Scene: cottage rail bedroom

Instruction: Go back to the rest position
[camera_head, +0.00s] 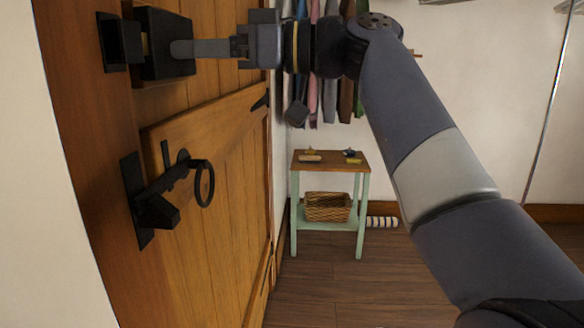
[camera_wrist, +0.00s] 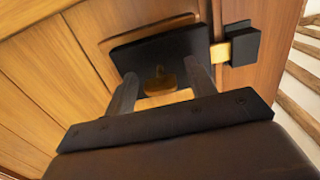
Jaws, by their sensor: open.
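My gripper (camera_head: 180,49) reaches left across the top of the head view to a black rim lock (camera_head: 160,28) on a wooden door (camera_head: 225,150). In the wrist view my gripper (camera_wrist: 160,72) is open. Its two dark fingers stand apart, one on each side of a small brass knob (camera_wrist: 158,82) on the black lock case (camera_wrist: 165,45). I cannot tell whether a finger touches the knob or the case. A brass bolt (camera_wrist: 220,52) spans the gap between the case and a black keeper (camera_wrist: 242,46) on the frame.
A black ring-handled latch (camera_head: 190,180) sits lower on the door. Beyond it stands a small green table (camera_head: 330,160) with small items on top and a wicker basket (camera_head: 327,207) below. Clothes (camera_head: 330,80) hang behind. A striped roll (camera_head: 382,222) lies on the floor. Wooden floor (camera_head: 350,280) is clear in front.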

